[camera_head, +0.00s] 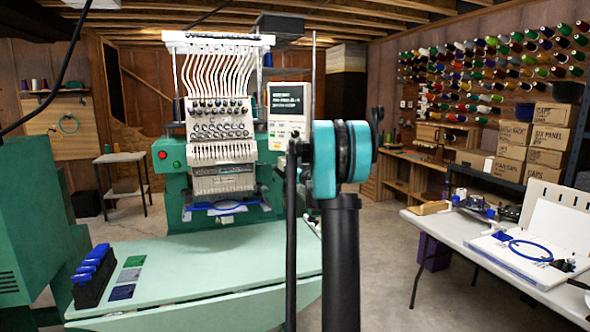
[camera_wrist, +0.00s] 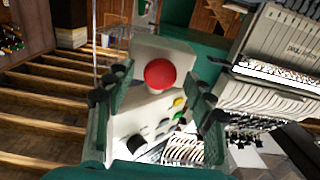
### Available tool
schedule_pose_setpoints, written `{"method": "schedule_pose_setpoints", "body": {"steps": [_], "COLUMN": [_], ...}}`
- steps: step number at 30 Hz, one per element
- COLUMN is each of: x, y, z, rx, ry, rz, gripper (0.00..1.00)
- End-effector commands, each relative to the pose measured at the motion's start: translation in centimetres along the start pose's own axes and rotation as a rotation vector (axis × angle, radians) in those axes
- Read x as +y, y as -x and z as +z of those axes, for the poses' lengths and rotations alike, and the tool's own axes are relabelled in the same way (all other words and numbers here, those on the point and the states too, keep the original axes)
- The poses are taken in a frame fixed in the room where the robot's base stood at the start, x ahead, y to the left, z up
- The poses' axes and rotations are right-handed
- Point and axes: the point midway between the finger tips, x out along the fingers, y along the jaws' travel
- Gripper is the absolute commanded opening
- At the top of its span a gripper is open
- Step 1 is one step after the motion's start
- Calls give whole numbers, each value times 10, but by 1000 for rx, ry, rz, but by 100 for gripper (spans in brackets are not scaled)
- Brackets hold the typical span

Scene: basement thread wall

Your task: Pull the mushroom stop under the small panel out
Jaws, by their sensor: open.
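In the wrist view, the red mushroom stop (camera_wrist: 160,73) is a round red head on a pale panel box, seen nearly face on. My gripper (camera_wrist: 157,80) is open, with one finger on each side of the red head in the picture. Clear space shows between the head and both fingers, and I see no contact. How far the fingertips are from the head in depth I cannot tell. In the head view, the small panel (camera_head: 286,101) with a dark screen is on the right of the embroidery machine. My arm covers the area below it, and the mushroom stop cannot be made out there.
Black knobs (camera_wrist: 136,143) and a yellow button (camera_wrist: 179,103) sit near the red head. The embroidery machine's needle head (camera_head: 220,120) is close beside the panel. A green table (camera_head: 200,265) lies in front, and a white table (camera_head: 480,245) stands right.

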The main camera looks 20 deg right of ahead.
Motion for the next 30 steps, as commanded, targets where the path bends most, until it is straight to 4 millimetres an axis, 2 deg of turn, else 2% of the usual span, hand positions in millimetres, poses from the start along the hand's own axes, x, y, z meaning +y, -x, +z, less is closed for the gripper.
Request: {"method": "schedule_pose_setpoints", "body": {"steps": [4,8,15,21,25,30], "x": [0,1,1,0,1,0], "y": [4,21,70,103,115,121], "z": [0,-1,-1,-1,-1,-1], "rx": [0,0,0,0,0,0], "ry": [0,0,0,0,0,0], "rz": [0,2,2,1,1,0], "gripper": [54,54,54,54,54,54]}}
